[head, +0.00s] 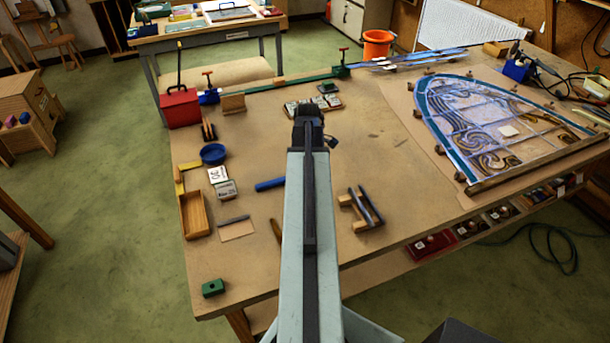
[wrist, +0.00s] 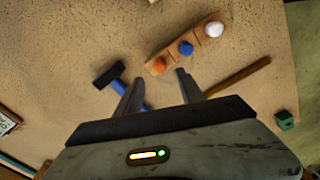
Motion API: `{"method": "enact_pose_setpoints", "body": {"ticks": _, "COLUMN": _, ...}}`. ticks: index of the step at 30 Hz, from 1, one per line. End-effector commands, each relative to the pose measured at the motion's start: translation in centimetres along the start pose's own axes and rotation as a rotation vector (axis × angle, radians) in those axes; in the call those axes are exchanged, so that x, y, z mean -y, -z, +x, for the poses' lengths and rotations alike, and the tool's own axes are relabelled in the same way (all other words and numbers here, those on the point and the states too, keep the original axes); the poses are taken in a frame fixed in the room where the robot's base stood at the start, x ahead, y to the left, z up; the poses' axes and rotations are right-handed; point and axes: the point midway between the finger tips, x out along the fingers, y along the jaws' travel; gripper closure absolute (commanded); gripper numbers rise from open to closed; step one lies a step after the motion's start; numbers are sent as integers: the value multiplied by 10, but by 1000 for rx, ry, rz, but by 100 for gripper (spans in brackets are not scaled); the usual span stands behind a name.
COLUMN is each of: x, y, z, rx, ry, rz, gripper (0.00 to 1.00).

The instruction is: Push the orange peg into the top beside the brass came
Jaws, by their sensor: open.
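In the wrist view an orange peg (wrist: 158,66) stands in the near end of a small wooden block (wrist: 173,56). A blue peg (wrist: 186,48) and a white-topped peg (wrist: 213,29) stand in the same block. My gripper (wrist: 160,79) is open and empty, its fingertips spread to either side, with the orange peg just beyond the gap. I cannot tell its height above the bench. My arm hides the block and pegs in the head view. The leaded panel (head: 497,128) lies at the right of the bench top (head: 375,140). I cannot make out a brass came.
A hammer (wrist: 108,74) with a blue handle lies left of my fingers, and a wooden stick (wrist: 238,77) lies right. A green block (wrist: 285,119) stands near the bench edge. A wooden rack with dark bars (head: 362,211) stands right of my arm.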

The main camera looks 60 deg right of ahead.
Motion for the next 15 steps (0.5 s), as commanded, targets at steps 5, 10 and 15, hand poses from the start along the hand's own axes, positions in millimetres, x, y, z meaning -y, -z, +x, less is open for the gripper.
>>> {"method": "enact_pose_setpoints", "body": {"ticks": 5, "x": 0, "y": 0, "z": 40, "rx": 0, "ry": 0, "rz": 0, "gripper": 54}}
{"method": "enact_pose_setpoints", "body": {"ticks": 10, "x": 0, "y": 1, "z": 48, "rx": 0, "ry": 0, "rz": 0, "gripper": 54}}
{"method": "enact_pose_setpoints", "body": {"ticks": 15, "x": 0, "y": 1, "z": 45, "rx": 0, "ry": 0, "rz": -1, "gripper": 54}}
